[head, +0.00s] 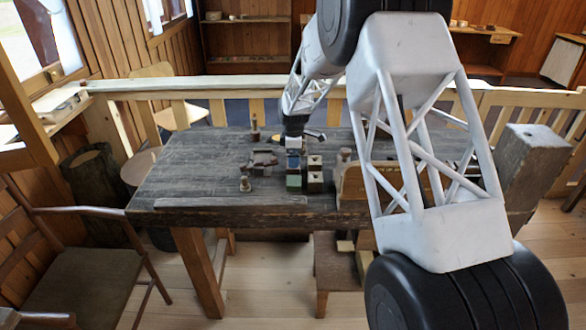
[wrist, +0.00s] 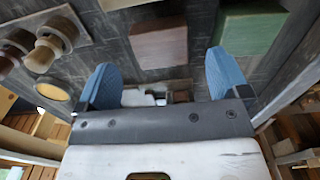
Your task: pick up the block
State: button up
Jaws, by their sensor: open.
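My gripper (wrist: 160,82) is open in the wrist view, its two blue fingertips apart with nothing gripped between them. A reddish-brown block (wrist: 159,42) lies ahead of the gap between the fingers. A green block (wrist: 248,28) lies to its right, ahead of the right finger. In the head view my gripper (head: 293,146) is low over the middle of the dark table, small and partly hidden by my wrist. The green block (head: 293,182) shows there nearer the front edge. I cannot tell whether a finger touches any block.
Turned wooden pieces (wrist: 45,48) stand left in the wrist view, near a yellow disc (wrist: 52,91). A small turned piece (head: 245,184) stands left. The dark table (head: 190,170) is clear at left.

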jog(key=shift+a+f, duration=0.1)
jog(key=shift+f, duration=2.2)
jog(key=c, duration=1)
jog(key=shift+r, duration=0.1)
jog(key=shift+r, duration=4.95)
jog(key=shift+a, duration=0.1)
